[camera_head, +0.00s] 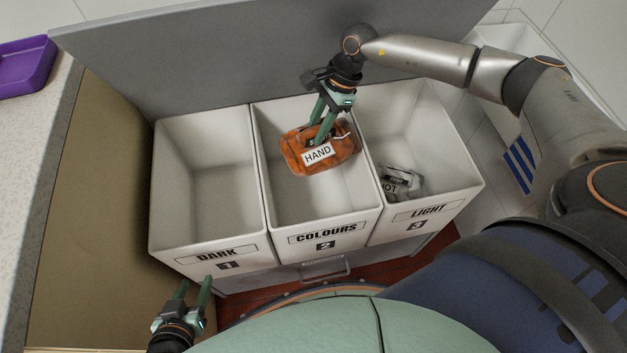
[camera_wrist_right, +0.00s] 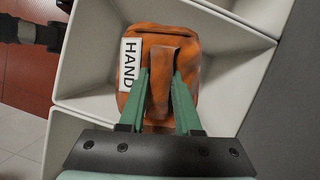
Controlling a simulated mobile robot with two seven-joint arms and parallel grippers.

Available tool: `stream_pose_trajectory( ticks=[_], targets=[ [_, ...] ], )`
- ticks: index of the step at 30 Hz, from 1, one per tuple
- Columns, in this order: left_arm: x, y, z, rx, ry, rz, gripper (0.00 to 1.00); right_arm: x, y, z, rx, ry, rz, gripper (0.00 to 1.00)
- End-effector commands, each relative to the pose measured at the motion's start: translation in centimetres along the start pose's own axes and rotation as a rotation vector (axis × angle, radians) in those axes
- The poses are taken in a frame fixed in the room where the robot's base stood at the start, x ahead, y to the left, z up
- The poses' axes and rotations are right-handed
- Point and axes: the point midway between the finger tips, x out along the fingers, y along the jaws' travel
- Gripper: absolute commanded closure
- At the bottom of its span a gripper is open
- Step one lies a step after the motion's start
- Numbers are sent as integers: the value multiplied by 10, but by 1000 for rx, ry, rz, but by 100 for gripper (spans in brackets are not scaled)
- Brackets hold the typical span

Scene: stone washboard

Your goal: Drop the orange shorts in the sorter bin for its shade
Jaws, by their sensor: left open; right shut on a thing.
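The orange shorts (camera_head: 292,150) are a folded bundle with a white label reading HAND. My right gripper (camera_head: 322,138) is shut on them and holds them over the middle bin, COLOURS 2 (camera_head: 330,212). The right wrist view shows the shorts (camera_wrist_right: 185,50) pinched between the green fingers of the right gripper (camera_wrist_right: 160,85). The DARK 1 bin (camera_head: 200,235) on the left looks empty. The LIGHT 3 bin (camera_head: 432,205) on the right holds a grey labelled item (camera_head: 405,182). My left gripper (camera_head: 193,292) is open and empty in front of the DARK bin.
A grey panel (camera_head: 230,45) stands behind the bins. A pale counter (camera_head: 35,150) with a purple tray (camera_head: 22,65) is at the left. A drawer front with a handle (camera_head: 325,270) lies below the bins. White basin-like surfaces are at the upper right.

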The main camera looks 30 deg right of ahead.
Motion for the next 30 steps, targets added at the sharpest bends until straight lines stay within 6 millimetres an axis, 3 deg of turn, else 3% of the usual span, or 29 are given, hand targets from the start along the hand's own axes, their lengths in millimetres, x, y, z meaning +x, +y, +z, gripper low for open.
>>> stream_pose_trajectory(
  ticks=[1, 6, 15, 16, 24, 30],
  targets=[
    [5, -2, 6, 1, 0, -2, 50, 10, 0, -4, 0, -1, 0, 100],
    [6, -4, 10, 3, 1, -6, 50, 23, 0, -9, 0, -1, -1, 100],
    [4, -6, 14, 2, -8, -10, 50, 23, 0, -9, -2, -1, 0, 100],
    [4, -6, 14, 2, -8, -10, 50, 23, 0, -9, -2, -1, 0, 65],
    [4, -6, 13, 2, -5, -11, 50, 23, 0, -9, -2, -1, 0, 34],
    [5, -7, 11, 3, -1, -11, 50, 24, 0, -10, -1, 1, 2, 33]
  ],
)
